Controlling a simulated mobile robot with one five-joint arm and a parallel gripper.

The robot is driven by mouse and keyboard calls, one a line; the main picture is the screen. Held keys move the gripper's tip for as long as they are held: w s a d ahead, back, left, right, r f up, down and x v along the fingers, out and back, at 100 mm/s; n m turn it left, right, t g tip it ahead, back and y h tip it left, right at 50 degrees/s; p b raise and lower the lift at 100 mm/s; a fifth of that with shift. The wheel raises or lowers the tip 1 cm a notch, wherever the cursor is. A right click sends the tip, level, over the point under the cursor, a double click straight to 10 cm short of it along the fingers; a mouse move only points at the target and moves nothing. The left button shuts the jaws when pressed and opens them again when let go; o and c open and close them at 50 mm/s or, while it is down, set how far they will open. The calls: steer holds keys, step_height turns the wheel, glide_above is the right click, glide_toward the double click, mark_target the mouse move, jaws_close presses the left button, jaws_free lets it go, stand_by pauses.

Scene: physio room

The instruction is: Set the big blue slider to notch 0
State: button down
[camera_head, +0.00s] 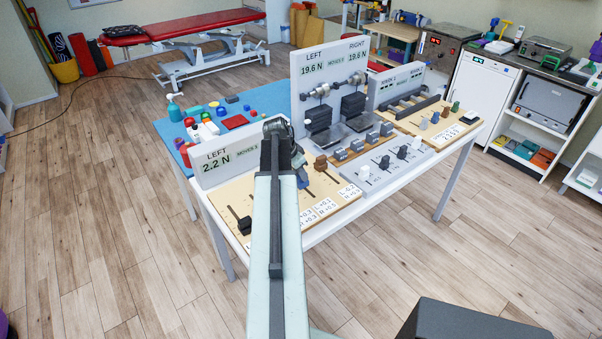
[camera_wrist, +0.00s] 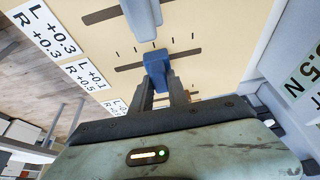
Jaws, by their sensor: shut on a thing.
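A blue slider knob (camera_wrist: 156,68) stands in a dark slot on the tan board, between the two fingers of my gripper (camera_wrist: 163,88) in the wrist view. The gripper is shut on it. The slot shows on both sides of the knob, with short tick marks beside it; I cannot read notch numbers. A paler grey-blue knob (camera_wrist: 141,17) stands in a neighbouring slot. In the head view, my arm covers much of the tan board (camera_head: 224,203), and a blue knob (camera_head: 302,179) shows just right of the arm. The fingertips are hidden there.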

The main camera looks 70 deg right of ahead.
glide_above(312, 196)
steer(key=shift+w+f, duration=0.1)
stand_by(0.3)
steer(key=c, duration=1.3)
jaws_free()
steer(key=p+v, duration=0.7)
steer(key=v, duration=0.1)
